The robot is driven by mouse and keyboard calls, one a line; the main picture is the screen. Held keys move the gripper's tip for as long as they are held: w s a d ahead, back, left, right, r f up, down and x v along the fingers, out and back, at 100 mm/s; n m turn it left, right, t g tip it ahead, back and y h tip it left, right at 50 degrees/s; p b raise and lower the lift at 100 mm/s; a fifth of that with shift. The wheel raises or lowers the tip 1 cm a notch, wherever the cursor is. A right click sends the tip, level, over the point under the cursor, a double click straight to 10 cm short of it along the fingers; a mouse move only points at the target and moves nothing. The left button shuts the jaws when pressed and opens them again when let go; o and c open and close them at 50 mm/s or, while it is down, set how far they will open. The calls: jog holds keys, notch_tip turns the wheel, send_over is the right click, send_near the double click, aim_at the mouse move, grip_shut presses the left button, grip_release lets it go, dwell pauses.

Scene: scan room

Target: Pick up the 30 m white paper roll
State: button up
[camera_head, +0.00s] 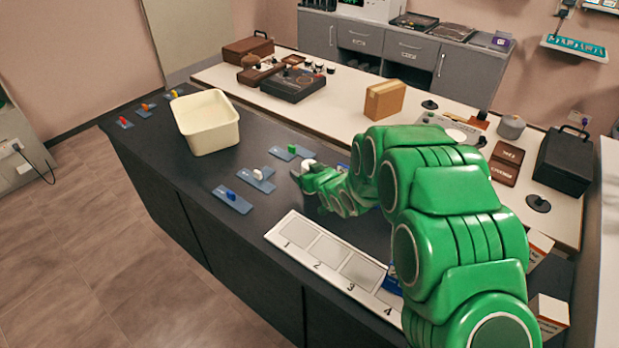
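A small white object (308,164), which may be the white paper roll, shows at the tip of my green arm on the dark counter. No 30 m marking is readable. My gripper (304,174) is at this object, touching it or very close to it. The fingers are small and partly merged with the arm, so I cannot tell whether they are open or shut on it. Part of the object is hidden by the gripper.
A cream bin (209,142) stands farther left. A numbered white strip (330,262) lies in front. A cardboard box (384,100) stands behind.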

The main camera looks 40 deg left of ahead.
aim_at(307, 164)
jog(key=c, duration=1.1)
jog(key=shift+r, duration=0.55)
notch_tip(307, 164, up, 2)
jog(key=shift+r, duration=0.1)
jog(key=s+d+r, duration=0.4)
jog(key=d+r, duration=0.1)
jog(key=s+d+r, duration=0.4)
jog(key=s+d, duration=0.1)
jog(key=shift+s+d+r, duration=0.15)
jog(key=shift+d+r, duration=0.05)
jog(key=shift+r, duration=0.2)
